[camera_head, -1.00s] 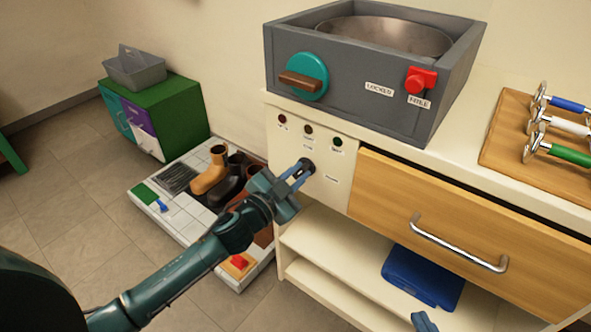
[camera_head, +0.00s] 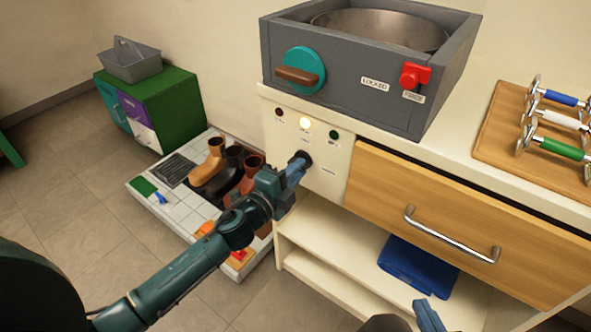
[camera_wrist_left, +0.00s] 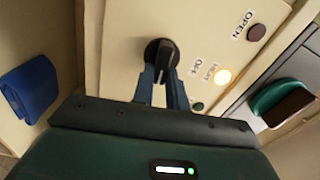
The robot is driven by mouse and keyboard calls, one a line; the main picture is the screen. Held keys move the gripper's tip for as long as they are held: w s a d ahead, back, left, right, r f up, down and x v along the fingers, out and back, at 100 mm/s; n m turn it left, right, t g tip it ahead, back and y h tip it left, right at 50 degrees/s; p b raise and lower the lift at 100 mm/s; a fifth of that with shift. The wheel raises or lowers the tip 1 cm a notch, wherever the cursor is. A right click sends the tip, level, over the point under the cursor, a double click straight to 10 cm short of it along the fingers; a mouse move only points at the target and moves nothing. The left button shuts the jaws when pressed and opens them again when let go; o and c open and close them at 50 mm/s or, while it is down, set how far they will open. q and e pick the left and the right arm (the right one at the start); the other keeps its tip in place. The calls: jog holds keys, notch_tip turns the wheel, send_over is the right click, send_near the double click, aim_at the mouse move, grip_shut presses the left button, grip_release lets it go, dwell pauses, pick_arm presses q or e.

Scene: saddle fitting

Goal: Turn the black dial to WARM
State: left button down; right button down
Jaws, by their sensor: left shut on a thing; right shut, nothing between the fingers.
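The black dial (camera_head: 304,157) sits on the cream front panel (camera_head: 341,147) under a row of three lamps. My left gripper (camera_head: 297,170) is at the dial; in the left wrist view its blue fingers (camera_wrist_left: 161,82) are shut on the dial's black grip (camera_wrist_left: 162,56). The middle lamp (camera_head: 305,123) glows yellow-white, also in the left wrist view (camera_wrist_left: 222,77); its label is too small to read surely. The red lamp (camera_head: 279,113) and green lamp (camera_head: 333,135) are dark. My right gripper (camera_head: 428,315) shows at the bottom edge, shut and empty.
Above the panel stands a grey box (camera_head: 338,96) with a metal bowl, a teal knob (camera_head: 303,70) and a red switch (camera_head: 414,76). Right of the panel is a wooden drawer (camera_head: 465,215). Boots (camera_head: 229,171) stand on the floor tray.

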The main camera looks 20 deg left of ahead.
pick_arm(q)
jog(key=shift+m, duration=0.6)
jog(key=shift+f, duration=0.1)
jog(key=c, duration=1.4)
grip_release()
jog(key=v, duration=1.3)
jog(key=shift+s, duration=0.15)
